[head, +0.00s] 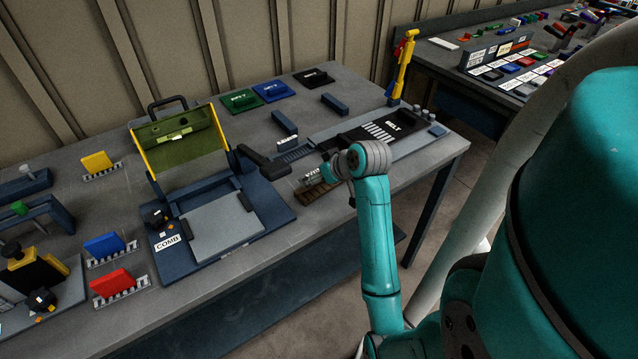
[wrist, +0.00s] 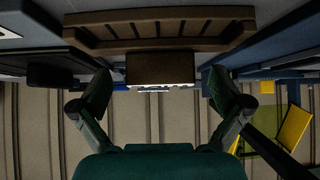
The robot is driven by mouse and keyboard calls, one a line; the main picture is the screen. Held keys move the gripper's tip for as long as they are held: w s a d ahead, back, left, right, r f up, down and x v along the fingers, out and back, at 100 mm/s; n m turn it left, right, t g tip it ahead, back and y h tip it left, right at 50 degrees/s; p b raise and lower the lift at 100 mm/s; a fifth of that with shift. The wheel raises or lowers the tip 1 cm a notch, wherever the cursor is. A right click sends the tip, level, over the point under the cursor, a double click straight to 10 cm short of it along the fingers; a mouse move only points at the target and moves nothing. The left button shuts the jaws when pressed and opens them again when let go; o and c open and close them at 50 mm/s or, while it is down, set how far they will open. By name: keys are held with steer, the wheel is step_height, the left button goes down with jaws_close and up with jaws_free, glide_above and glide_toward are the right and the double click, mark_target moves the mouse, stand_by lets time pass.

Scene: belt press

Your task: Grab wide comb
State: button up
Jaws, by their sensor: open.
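The wide comb is a brown slotted piece (head: 318,193) lying on the table near its front edge, right of the blue press. In the wrist view its long slotted bar (wrist: 160,31) spans the top, and its brown block-shaped handle (wrist: 160,68) has a pale label on its edge. My gripper (head: 316,174) is right at the comb and hides part of it in the head view. In the wrist view my gripper (wrist: 158,84) is open, with one finger on each side of the handle and a visible gap at both sides.
The blue press (head: 220,218) with its raised green lid (head: 180,140) and dark handle stands left of my gripper. A grey-and-black BELT fixture (head: 385,133) lies behind and to the right. Yellow, blue and red combs (head: 112,282) sit at the left.

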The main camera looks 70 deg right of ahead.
steer(key=shift+w+d+f, duration=0.1)
steer(key=shift+w+f, duration=0.2)
steer(key=shift+f, duration=0.05)
steer(key=c, duration=1.7)
steer(key=shift+o, duration=0.2)
step_height(320, 180, up, 10)
steer(key=shift+r, duration=0.1)
